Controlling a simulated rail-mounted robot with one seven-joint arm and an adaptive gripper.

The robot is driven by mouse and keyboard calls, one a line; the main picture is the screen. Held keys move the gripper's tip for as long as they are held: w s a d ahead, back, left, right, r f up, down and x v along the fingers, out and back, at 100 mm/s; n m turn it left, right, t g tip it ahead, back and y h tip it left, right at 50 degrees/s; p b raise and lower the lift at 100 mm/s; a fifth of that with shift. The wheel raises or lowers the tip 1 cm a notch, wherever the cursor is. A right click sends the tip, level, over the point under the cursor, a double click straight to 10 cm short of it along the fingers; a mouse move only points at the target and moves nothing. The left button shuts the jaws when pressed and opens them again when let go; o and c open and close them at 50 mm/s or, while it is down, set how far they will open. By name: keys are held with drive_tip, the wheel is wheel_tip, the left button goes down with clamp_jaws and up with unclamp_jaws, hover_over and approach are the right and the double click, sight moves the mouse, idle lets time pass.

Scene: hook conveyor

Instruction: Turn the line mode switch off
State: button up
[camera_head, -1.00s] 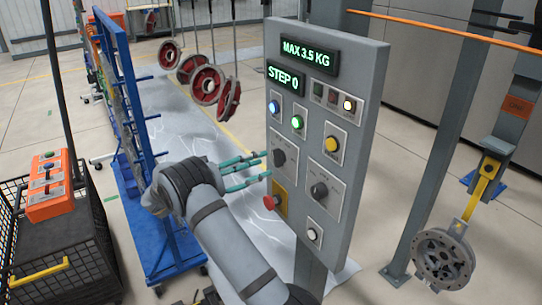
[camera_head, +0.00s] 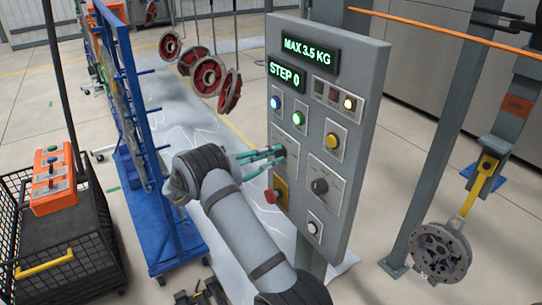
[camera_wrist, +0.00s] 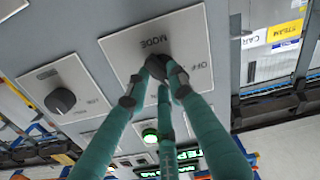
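The line mode switch is a dark rotary knob on a light plate (camera_head: 297,170), in the left column of the grey control panel (camera_head: 338,100). The wrist view sees its plate (camera_wrist: 190,35) upside down, with "MODE" and "OFF" readable. My gripper (camera_head: 281,153) has teal fingers with dark tips. In the wrist view the fingertips (camera_wrist: 163,72) converge closely around the knob and seem closed on it. They hide most of the knob, so its pointer direction cannot be told.
A second dark knob (camera_head: 320,186), a red emergency stop (camera_head: 271,195), a yellow button (camera_head: 332,141), a white button (camera_head: 312,228) and lit blue and green buttons share the panel. Displays read "MAX 3.5 KG" and "STEP 0". A blue rack (camera_head: 130,100) stands left; a hanging metal wheel (camera_head: 440,252) is right.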

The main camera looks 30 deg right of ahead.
clamp_jaws()
idle(0.3)
drive_tip(key=shift+f+n+b, duration=0.1)
drive_tip(key=shift+n+b, duration=0.5)
drive_tip(key=shift+n, duration=0.1)
drive_tip(key=n+b, duration=0.1)
drive_tip(key=n, duration=0.2)
drive_tip(key=shift+w, duration=0.15)
drive_tip(key=n, duration=0.5)
drive_tip(key=shift+w+r, duration=0.1)
drive_tip(key=shift+r, duration=0.1)
drive_tip(key=shift+n, duration=0.4)
drive_tip(key=o, duration=0.5)
unclamp_jaws()
